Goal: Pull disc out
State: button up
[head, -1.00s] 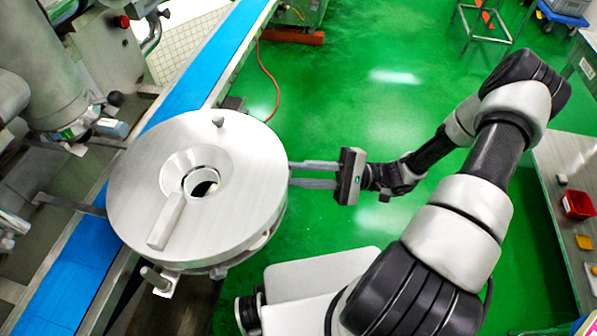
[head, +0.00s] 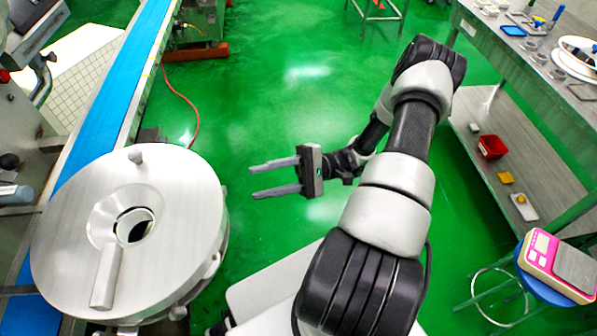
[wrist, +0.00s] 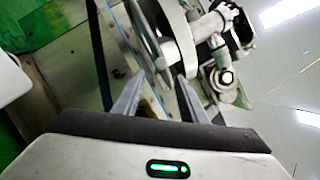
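The disc (head: 178,215) is a large round silvery metal plate with a funnel-like centre hole and a flat bar handle, at the left in the head view. It sits on the machine beside the blue conveyor. My gripper (head: 275,178) is to the right of the disc, pointing left at it, apart from it with green floor showing between. Its two fingers are spread and nothing is between them. In the wrist view my gripper (wrist: 156,95) also shows its fingers apart, with metal machine parts (wrist: 215,50) beyond them.
A blue conveyor belt (head: 108,95) runs behind the disc. At the right stands a metal table with a lower shelf (head: 470,150) holding a red box (head: 491,147). A pink scale (head: 560,262) sits on a blue stool. Green floor (head: 290,100) is clear between.

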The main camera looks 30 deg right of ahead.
jog(key=v, duration=0.9)
jog(key=shift+d, duration=0.2)
